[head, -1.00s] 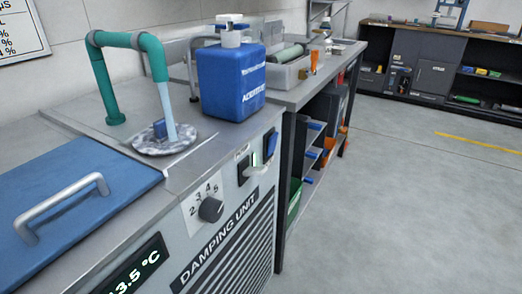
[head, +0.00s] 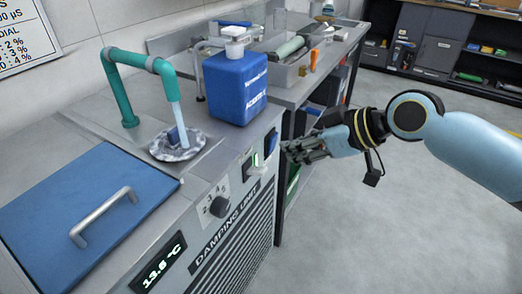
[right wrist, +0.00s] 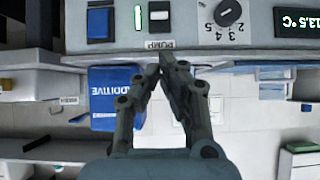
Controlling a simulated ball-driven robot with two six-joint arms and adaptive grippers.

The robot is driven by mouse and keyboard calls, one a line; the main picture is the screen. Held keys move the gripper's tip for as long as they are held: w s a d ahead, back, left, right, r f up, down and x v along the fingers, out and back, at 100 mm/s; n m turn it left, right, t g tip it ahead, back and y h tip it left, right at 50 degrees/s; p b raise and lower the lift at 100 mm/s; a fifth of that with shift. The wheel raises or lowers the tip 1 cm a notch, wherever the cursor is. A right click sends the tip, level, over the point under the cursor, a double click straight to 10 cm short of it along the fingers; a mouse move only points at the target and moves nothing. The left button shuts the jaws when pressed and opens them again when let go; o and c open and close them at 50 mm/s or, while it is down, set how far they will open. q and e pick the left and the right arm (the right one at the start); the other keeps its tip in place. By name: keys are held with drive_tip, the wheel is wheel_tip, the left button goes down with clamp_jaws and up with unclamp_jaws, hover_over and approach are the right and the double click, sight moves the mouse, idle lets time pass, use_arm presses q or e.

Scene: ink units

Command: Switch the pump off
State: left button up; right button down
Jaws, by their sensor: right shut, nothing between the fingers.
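The pump switch is a small dark switch (head: 247,168) on the front of the damping unit, beside a lit green lamp (head: 256,160). In the right wrist view the dark switch (right wrist: 159,14) and green lamp (right wrist: 138,17) appear upside down above the PUMP label (right wrist: 160,44). My right gripper (head: 286,150) is shut and empty, to the right of the panel. Its fingertips also show in the right wrist view (right wrist: 165,62), close to the label in the picture; I cannot tell the gap. A water stream (head: 176,115) runs from the teal pipe (head: 122,85). My left gripper is not in view.
A blue rocker switch (head: 272,142) sits right of the green lamp, and a black dial (head: 218,206) to the left. A blue additive bottle (head: 235,88) stands on top. A blue lid (head: 80,205) with a handle is at left. Open floor lies right.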

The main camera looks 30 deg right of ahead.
sight(257, 171)
drive_tip(key=shift+f, duration=0.1)
drive_tip(key=b+x, duration=0.1)
drive_tip(key=x, duration=0.9)
drive_tip(key=shift+d, duration=0.1)
